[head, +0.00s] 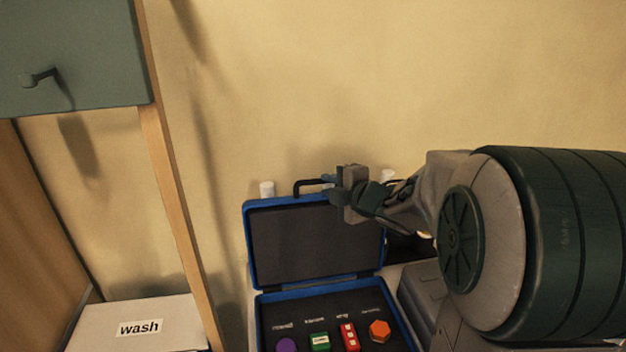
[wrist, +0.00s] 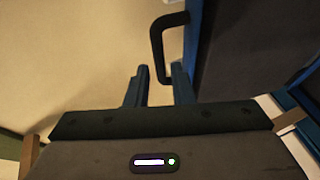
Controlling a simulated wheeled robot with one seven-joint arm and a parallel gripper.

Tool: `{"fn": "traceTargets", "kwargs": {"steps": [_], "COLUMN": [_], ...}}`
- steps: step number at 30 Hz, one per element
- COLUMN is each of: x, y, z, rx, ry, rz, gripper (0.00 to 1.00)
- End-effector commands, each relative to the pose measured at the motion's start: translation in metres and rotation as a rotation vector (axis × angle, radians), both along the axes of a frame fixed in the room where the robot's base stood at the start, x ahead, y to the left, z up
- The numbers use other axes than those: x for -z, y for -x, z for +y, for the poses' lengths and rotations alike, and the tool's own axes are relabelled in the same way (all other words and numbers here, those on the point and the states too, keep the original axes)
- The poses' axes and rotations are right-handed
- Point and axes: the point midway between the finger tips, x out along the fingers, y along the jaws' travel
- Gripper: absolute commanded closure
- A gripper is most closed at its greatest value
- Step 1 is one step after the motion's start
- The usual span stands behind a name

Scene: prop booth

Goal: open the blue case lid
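The blue case lid (head: 251,240) stands raised and roughly upright at the back of the blue case (head: 260,318), its dark inner face showing. Its black handle (head: 303,184) sticks up from the top edge. The lid (wrist: 245,50) and handle (wrist: 157,50) also show in the wrist view. My gripper (head: 328,184) is at the right end of the handle, at the lid's top edge. In the wrist view, my gripper's blue fingers (wrist: 158,80) are apart, with the handle's near end between or just beyond the tips; contact is unclear.
The case holds a purple disc (head: 286,345), green block (head: 319,342), red block (head: 349,337) and orange hexagon (head: 379,330). A white box labelled "wash" (head: 180,312) stands left, beyond a wooden post (head: 175,180). A green cabinet (head: 85,50) hangs upper left. A wall stands behind.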

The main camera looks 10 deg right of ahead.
Motion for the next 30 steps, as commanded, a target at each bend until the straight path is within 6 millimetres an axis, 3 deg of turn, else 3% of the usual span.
{"fn": "traceTargets", "kwargs": {"steps": [9,23,26,30], "x": [0.013,0.016,0.016,0.016], "y": [-0.042,-0.051,-0.051,-0.051], "z": [0.017,0.02,0.02,0.02], "rx": [-0.002,-0.001,-0.001,-0.001], "ry": [-0.001,0.0,0.0,-0.001], "rz": [0.001,0.0,0.0,-0.001], "gripper": [0.79,0.79,1.0,1.0]}}
